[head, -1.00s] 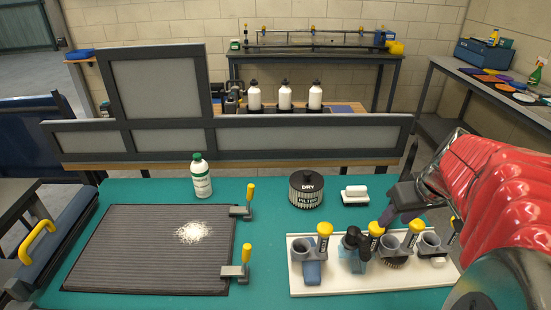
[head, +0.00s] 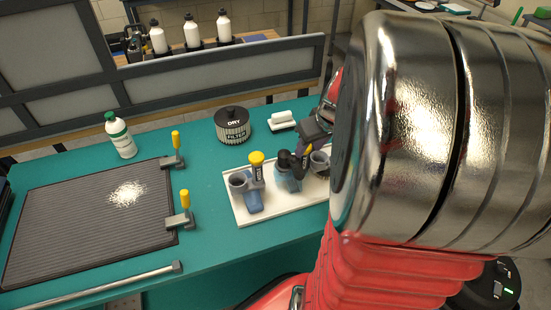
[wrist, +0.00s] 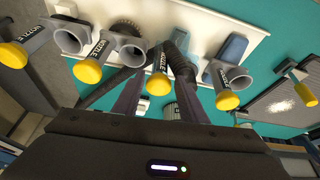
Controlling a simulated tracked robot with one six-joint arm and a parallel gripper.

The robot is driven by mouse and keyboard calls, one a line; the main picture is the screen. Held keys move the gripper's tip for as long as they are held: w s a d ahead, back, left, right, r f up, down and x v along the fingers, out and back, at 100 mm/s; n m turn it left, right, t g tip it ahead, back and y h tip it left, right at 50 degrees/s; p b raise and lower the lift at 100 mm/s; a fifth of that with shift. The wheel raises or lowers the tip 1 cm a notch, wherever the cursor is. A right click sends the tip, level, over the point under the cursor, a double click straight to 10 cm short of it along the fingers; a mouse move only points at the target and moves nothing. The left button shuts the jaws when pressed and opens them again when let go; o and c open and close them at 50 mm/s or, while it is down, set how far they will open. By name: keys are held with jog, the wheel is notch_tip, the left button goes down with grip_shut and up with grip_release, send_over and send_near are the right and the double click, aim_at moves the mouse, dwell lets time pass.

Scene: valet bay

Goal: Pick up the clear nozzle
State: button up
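The clear nozzle (head: 288,184) stands on a white tray (head: 262,212), with a see-through bluish body and a black top. It also shows in the wrist view (wrist: 183,42), beside a dark ribbed hose, with a yellow-ended handle (wrist: 158,84) pointing toward me. My gripper (wrist: 158,92) is open, its two purple-grey fingers apart on either side of that handle. In the head view my gripper (head: 301,146) is just above and behind the clear nozzle. Whether the fingers touch it cannot be told. My arm hides the tray's right part in the head view.
Grey nozzles with yellow-ended handles stand close on both sides, one at left (head: 238,182) and another at right (head: 319,162). A filter tub (head: 233,126) and white block (head: 282,121) lie behind. A white bottle (head: 120,136) and ribbed mat (head: 85,225) are left.

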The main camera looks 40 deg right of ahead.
aim_at(305, 154)
jog(key=shift+f, duration=0.1)
jog(key=shift+x, duration=2.5)
jog(key=shift+c, duration=0.7)
jog(key=c, duration=0.5)
jog(key=shift+c, duration=0.2)
notch_tip(305, 154, up, 10)
jog(key=shift+r, duration=0.1)
